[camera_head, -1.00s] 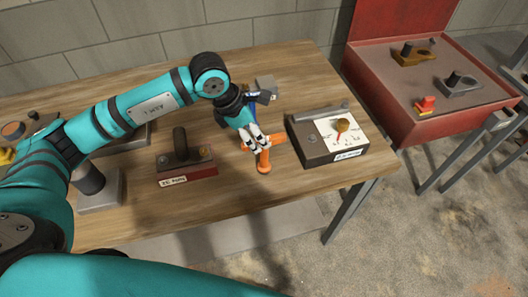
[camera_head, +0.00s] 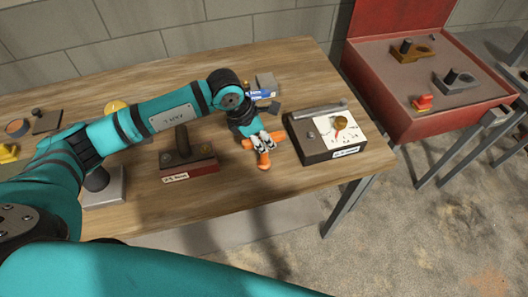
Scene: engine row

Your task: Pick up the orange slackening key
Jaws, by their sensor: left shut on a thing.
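The orange slackening key (camera_head: 263,159) is at the middle right of the wooden table, with a T-shaped outline. My left gripper (camera_head: 262,142) is shut on it, its white fingers over the key's middle. The key's near end and parts of its crossbar show; the rest is hidden under the fingers. I cannot tell whether the key touches the table top. My right gripper does not show.
A gauge box (camera_head: 330,149) with a white dial plate stands just right of the key. A red-based block with a dark handle (camera_head: 189,167) stands to the left. A red open case (camera_head: 387,79) stands beyond the table's right edge.

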